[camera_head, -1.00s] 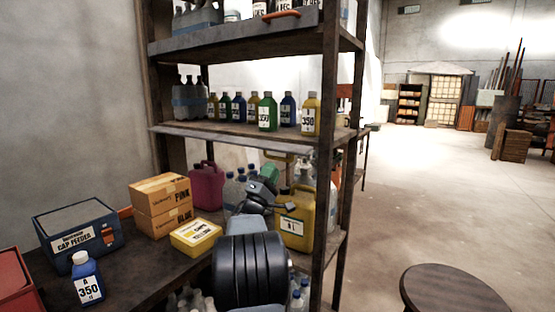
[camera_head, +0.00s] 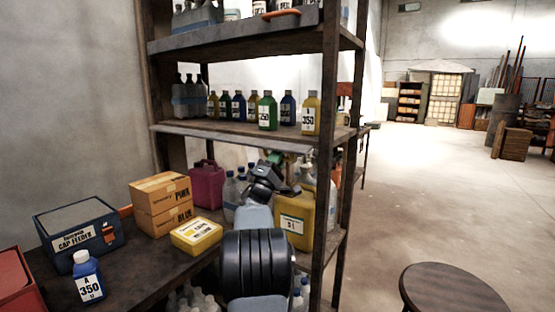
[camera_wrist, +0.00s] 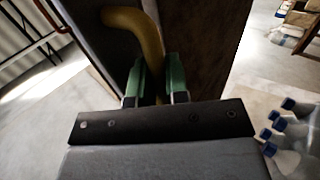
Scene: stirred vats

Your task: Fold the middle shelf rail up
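The middle shelf rail (camera_head: 230,139) is a pale grey strip along the front edge of the middle shelf, hanging down below the bottles. Its yellow bent handle (camera_wrist: 150,45) shows large in the wrist view. My gripper (camera_wrist: 157,78) has green fingers on both sides of the handle, with almost no gap, and looks shut on it. In the head view, my gripper (camera_head: 277,160) is just under the rail's right part; its fingertips and the handle are mostly hidden there.
Several bottles (camera_head: 267,111) stand on the middle shelf close behind the rail. A yellow canister (camera_head: 294,220) and clear bottles (camera_head: 229,190) stand below, near my arm. A shelf post (camera_head: 327,170) is just right. A round stool (camera_head: 452,290) stands front right; open floor lies beyond.

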